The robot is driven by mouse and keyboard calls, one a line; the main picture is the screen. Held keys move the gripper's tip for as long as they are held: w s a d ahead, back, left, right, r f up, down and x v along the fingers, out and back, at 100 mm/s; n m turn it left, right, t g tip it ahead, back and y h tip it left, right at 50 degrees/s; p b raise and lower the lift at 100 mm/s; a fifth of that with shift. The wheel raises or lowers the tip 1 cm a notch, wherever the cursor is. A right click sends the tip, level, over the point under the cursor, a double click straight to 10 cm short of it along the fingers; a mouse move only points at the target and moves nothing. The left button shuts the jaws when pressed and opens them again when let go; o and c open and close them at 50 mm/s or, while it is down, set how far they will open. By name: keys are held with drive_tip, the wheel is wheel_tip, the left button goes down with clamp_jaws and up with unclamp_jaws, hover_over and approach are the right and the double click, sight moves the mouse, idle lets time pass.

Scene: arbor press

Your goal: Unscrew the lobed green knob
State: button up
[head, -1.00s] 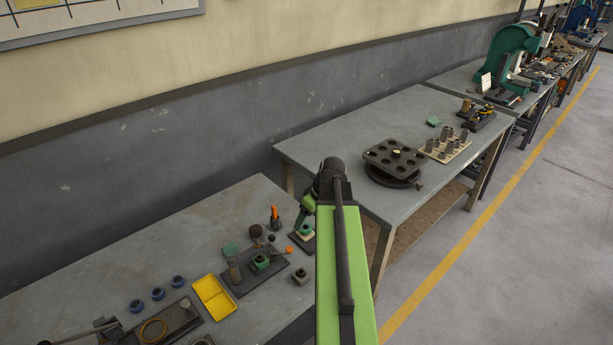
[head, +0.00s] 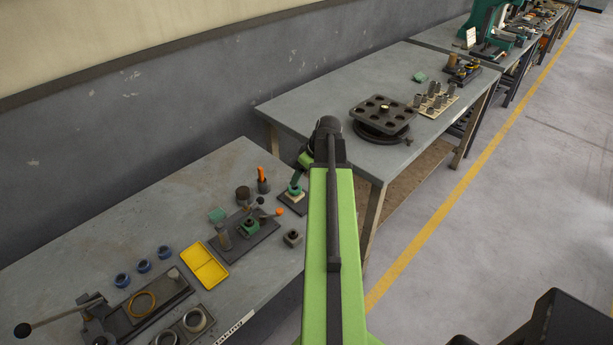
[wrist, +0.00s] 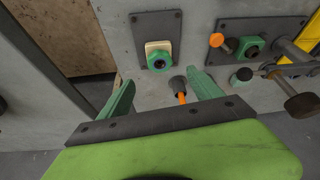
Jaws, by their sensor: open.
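The lobed green knob (wrist: 160,60) has a dark centre and sits on a pale block on a dark plate (wrist: 146,24), in the upper middle of the wrist view. In the head view that plate (head: 299,206) is at the right end of the near bench, partly behind my arm. My gripper (wrist: 163,89) has two green fingers, spread apart with nothing between them. In the wrist view the knob shows beyond the fingertips, roughly centred between them and apart from both.
An orange-handled tool (wrist: 180,92) stands between the fingers in the wrist view, close to the knob. A fixture plate (head: 265,229) with another green part (head: 249,226) and an orange-tipped lever lies left of it. A yellow tray (head: 205,266) is farther left.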

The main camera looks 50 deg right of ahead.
sight(294, 189)
drive_tip(key=b+x, duration=0.6)
drive_tip(key=x, duration=0.2)
drive_tip(key=shift+s+f, duration=0.15)
drive_tip(key=shift+w+f+b, duration=0.25)
drive_tip(key=shift+f+b, duration=0.05)
drive_tip(key=shift+b, duration=0.05)
drive_tip(key=shift+r, duration=0.1)
